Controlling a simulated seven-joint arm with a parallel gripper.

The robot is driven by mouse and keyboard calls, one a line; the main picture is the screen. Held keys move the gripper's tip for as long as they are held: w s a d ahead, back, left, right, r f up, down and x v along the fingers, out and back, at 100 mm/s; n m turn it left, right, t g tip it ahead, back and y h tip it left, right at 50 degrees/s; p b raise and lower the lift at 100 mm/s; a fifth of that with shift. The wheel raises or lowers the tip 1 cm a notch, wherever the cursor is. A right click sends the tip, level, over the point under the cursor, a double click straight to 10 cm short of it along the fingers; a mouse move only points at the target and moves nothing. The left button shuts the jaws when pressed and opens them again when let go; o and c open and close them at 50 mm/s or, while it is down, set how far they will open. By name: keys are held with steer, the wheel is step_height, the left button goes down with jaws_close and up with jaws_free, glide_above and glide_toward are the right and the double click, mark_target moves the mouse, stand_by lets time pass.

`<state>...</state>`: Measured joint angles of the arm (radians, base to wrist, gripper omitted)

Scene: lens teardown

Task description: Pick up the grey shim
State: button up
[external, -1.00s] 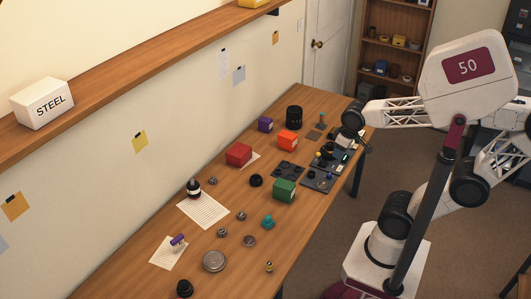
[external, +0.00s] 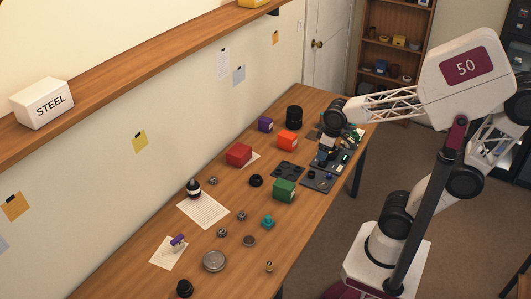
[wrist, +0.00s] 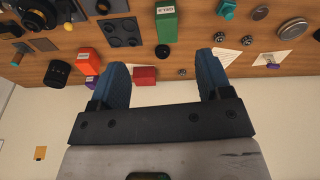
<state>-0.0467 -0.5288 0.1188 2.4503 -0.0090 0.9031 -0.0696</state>
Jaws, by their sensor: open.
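I cannot tell for sure which piece is the grey shim. A small flat grey disc (external: 249,240) lies on the table in the external view and also shows at the top of the wrist view (wrist: 261,12). A larger round metal piece (external: 214,261) lies nearer the camera; the wrist view shows it too (wrist: 292,29). My gripper (wrist: 163,68) is open, with two blue fingers apart and nothing between them. In the external view my gripper (external: 328,152) is above the dark parts tray, far from both discs; its fingertips are hard to make out.
A green box (external: 284,189), red box (external: 239,154), orange box (external: 287,141) and black cylinder (external: 294,117) stand on the table (external: 300,223). A dark tray (external: 318,180) is near my gripper. Papers and several small parts lie toward the near end. A shelf (external: 150,76) runs along the wall.

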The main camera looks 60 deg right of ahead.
steer(key=w+a+f+n, duration=0.3)
steer(key=w+a, duration=0.2)
steer(key=w, duration=0.4)
steer(key=n+g, duration=0.2)
steer(key=n, duration=0.4)
glide_above(242, 214)
step_height(242, 214, down, 19)
steer(key=shift+d+f, duration=0.1)
steer(key=shift+a+f, duration=0.25)
steer(key=shift+f, duration=0.05)
steer(key=shift+f, duration=1.25)
steer(key=shift+f, duration=0.1)
steer(key=shift+w+d+f, duration=0.1)
steer(key=shift+d+f, duration=0.05)
steer(key=shift+f, duration=2.4)
